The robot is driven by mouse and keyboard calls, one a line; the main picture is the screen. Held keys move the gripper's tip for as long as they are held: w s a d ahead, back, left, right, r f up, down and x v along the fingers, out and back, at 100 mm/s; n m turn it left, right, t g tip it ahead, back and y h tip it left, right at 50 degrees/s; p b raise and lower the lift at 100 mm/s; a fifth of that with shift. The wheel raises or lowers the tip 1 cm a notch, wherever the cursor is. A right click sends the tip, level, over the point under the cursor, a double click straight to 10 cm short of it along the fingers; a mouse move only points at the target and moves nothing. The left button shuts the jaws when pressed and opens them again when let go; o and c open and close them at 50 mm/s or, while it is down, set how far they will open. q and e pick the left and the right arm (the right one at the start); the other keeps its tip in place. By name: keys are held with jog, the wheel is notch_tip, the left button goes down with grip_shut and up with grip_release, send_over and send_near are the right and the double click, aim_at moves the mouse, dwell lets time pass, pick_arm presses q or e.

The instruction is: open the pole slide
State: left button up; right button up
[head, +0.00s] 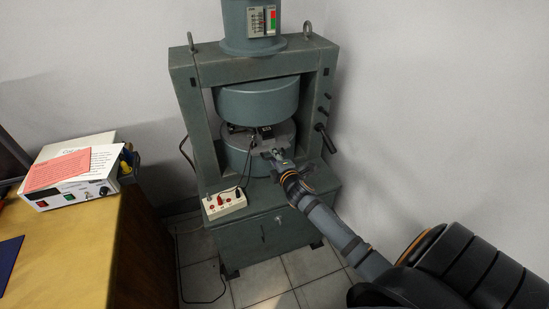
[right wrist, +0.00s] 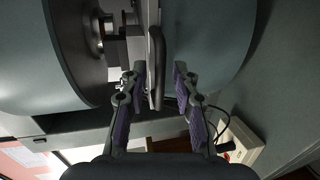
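The pole slide shows as a pale plate with a long dark handle (right wrist: 157,60) in the right wrist view, in the gap between the two round magnet poles. In the head view my right gripper (head: 277,154) is at the front of the gap, over the lower pole (head: 238,158). In the right wrist view its two fingers (right wrist: 160,72) are apart, one on each side of the handle, with space on the right side. I cannot tell whether the left finger touches it. The slide is partly hidden in the head view. My left gripper is not in view.
The upper pole (head: 257,101) hangs just above the gap, inside a green frame (head: 190,110). A small box with plugs (head: 224,204) and cables is at the front left. A wooden desk (head: 80,245) with a white instrument (head: 75,190) stands at left. A lever (head: 326,138) juts out right.

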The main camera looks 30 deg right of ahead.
grip_shut()
dwell(0.4)
